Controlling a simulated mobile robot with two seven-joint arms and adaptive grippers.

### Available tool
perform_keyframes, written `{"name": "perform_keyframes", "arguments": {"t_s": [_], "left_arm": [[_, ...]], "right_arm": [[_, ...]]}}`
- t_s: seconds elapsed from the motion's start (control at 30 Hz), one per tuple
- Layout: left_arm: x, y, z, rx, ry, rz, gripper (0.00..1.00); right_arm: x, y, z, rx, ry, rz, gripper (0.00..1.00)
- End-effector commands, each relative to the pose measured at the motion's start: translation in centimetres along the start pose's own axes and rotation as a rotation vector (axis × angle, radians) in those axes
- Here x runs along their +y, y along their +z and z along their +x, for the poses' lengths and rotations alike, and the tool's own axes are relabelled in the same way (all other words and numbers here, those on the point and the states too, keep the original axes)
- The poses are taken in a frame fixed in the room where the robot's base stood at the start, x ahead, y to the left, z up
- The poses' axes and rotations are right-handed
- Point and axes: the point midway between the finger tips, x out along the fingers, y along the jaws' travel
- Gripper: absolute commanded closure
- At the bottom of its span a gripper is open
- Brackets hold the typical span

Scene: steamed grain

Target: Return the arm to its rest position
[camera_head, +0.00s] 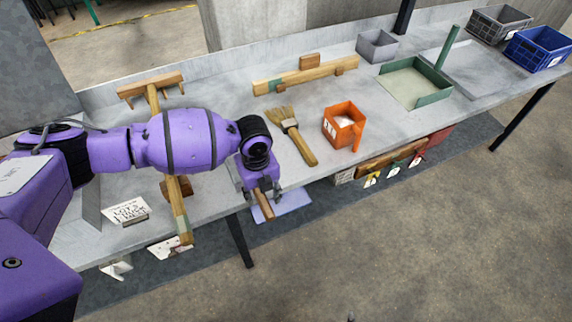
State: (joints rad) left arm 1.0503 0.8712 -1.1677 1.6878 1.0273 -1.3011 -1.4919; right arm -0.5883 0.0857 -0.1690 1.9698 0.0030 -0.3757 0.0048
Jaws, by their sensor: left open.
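My left arm reaches in from the left across the table. My left gripper (262,200) points down at the table's front edge, and its jaws are open. A short brown wooden piece (265,205) shows right at the jaws; I cannot tell whether it touches them. The fingertips are small and partly hidden. My right gripper is not in view.
The grey table (225,95) bears a wooden rake (150,85), a hand brush (290,130), an orange bin (331,127), a wooden bar (305,77), a green-rimmed tray (386,77) and a grey bin (377,46). Crates (538,48) stand far right. Open floor lies in front.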

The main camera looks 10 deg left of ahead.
Motion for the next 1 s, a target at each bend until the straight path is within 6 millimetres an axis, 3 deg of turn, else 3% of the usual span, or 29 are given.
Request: {"name": "perform_keyframes", "arguments": {"t_s": [0.3,0.5,0.83,1.0], "left_arm": [[0.0,0.1,-6.7,-0.003,-0.002,0.002,0.57],[0.0,0.0,-8.8,-0.001,0.000,0.000,0.57],[-0.1,-0.2,-9.0,0.003,-0.006,-0.005,0.57],[-1.8,-3.9,-5.9,0.062,-0.101,-0.115,0.57]], "right_arm": [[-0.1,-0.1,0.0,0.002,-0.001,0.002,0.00],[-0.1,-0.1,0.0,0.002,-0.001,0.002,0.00],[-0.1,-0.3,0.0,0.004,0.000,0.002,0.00],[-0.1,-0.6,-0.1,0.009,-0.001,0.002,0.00]]}}
